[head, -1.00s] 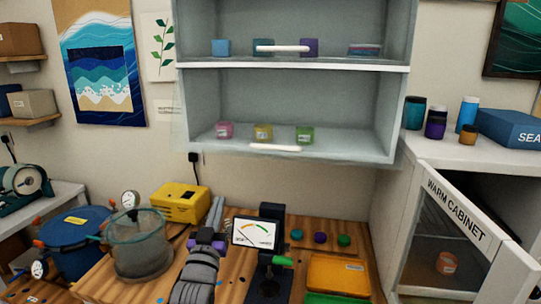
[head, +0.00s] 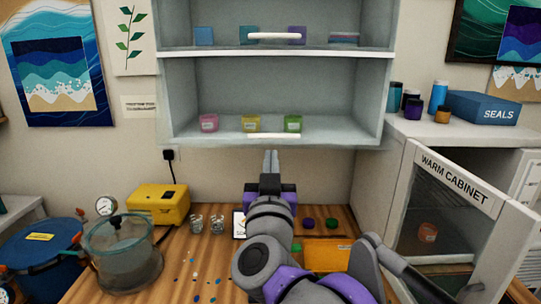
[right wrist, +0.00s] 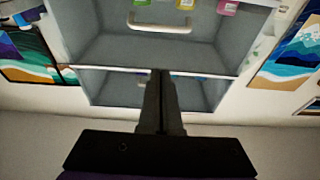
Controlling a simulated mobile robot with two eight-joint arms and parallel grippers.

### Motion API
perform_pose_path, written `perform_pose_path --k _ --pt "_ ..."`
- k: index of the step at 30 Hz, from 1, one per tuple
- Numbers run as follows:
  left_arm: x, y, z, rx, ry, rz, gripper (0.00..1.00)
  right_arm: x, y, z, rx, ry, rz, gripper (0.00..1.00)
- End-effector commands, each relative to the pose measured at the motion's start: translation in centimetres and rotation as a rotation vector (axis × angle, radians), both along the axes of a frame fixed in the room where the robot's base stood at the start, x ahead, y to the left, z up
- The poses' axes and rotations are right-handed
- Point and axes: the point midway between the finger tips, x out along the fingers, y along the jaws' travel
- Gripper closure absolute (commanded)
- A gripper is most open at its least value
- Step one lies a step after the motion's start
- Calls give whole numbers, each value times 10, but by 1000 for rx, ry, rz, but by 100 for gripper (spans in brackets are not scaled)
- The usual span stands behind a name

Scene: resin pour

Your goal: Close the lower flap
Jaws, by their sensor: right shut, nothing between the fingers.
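The wall cabinet (head: 276,55) has two grey compartments, and the lower one (head: 185,95) holds a pink, a yellow and a green jar. The lower flap's white bar handle (head: 273,136) runs along the bottom of that compartment. The flap looks clear, and I cannot tell its exact angle. My right gripper (head: 270,160) points up, shut and empty, just below the handle in the picture. In the upside-down right wrist view, the shut fingers (right wrist: 160,100) point toward the cabinet, and the handle (right wrist: 160,25) shows beyond them, apart. My left gripper is not in view.
The upper flap's handle (head: 273,36) is above. The warm cabinet (head: 405,150) stands at right with its door swung out. A yellow box (head: 158,203), a clear pot (head: 123,255) and small cups (head: 207,223) are on the bench. Open air lies before the wall cabinet.

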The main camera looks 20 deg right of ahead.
Motion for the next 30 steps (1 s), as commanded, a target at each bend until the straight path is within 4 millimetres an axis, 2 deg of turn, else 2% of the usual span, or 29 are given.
perform_pose_path --k 12,15,21,30 --pt "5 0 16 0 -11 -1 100 82 -24 21 -1 -1 -1 100" --pt "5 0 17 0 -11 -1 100 95 -27 11 -2 0 0 100" --pt "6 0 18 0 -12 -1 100 111 -31 0 -1 0 2 100" --pt "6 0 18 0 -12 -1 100 114 -32 -3 0 0 2 100"
